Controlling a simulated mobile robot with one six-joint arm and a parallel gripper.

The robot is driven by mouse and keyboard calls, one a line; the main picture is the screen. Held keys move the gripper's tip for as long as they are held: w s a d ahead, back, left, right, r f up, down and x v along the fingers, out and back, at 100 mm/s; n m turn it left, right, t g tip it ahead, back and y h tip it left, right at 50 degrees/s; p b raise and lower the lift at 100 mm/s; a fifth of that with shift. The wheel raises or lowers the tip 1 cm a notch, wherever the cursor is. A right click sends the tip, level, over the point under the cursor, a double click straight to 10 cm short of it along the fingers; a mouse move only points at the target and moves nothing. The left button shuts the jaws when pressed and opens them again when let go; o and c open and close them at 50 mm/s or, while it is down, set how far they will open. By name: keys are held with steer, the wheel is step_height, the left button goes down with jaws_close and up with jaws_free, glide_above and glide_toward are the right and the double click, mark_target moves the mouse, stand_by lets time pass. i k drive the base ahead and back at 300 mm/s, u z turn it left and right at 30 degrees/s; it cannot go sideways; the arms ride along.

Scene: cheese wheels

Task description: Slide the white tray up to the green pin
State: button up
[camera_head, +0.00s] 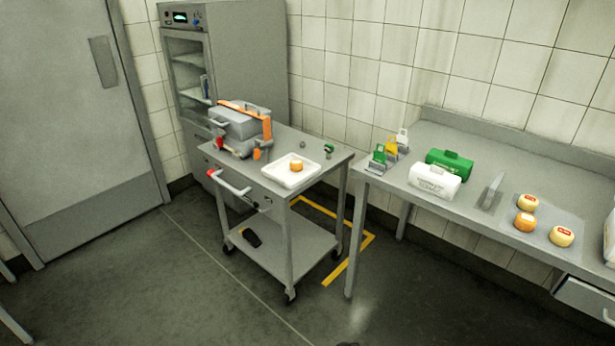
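The white tray (278,178) lies flat on the top of a grey wheeled cart (318,176), near the cart's front edge. An orange cheese wheel (296,166) sits in the tray. A small green upright piece (329,149), which looks like the green pin, stands on the cart top behind and to the right of the tray. Bare cart top separates the tray from it. My gripper is not in view.
A grey case with orange straps (240,127) stands on the cart's left part. A small grey knob (303,145) is behind the tray. The cart's handle (232,186) sticks out at left. A steel bench (400,183) with cheese wheels stands right. Floor in front is clear.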

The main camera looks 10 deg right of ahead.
mark_target(279, 171)
steer(key=u, duration=0.2)
steer(key=i, duration=0.5)
steer(key=z, duration=0.15)
steer(key=k, duration=0.65)
steer(key=u, duration=0.45)
steer(key=i, duration=0.85)
steer(key=u, duration=0.95)
steer(key=i, duration=0.55)
steer(key=u, duration=0.15)
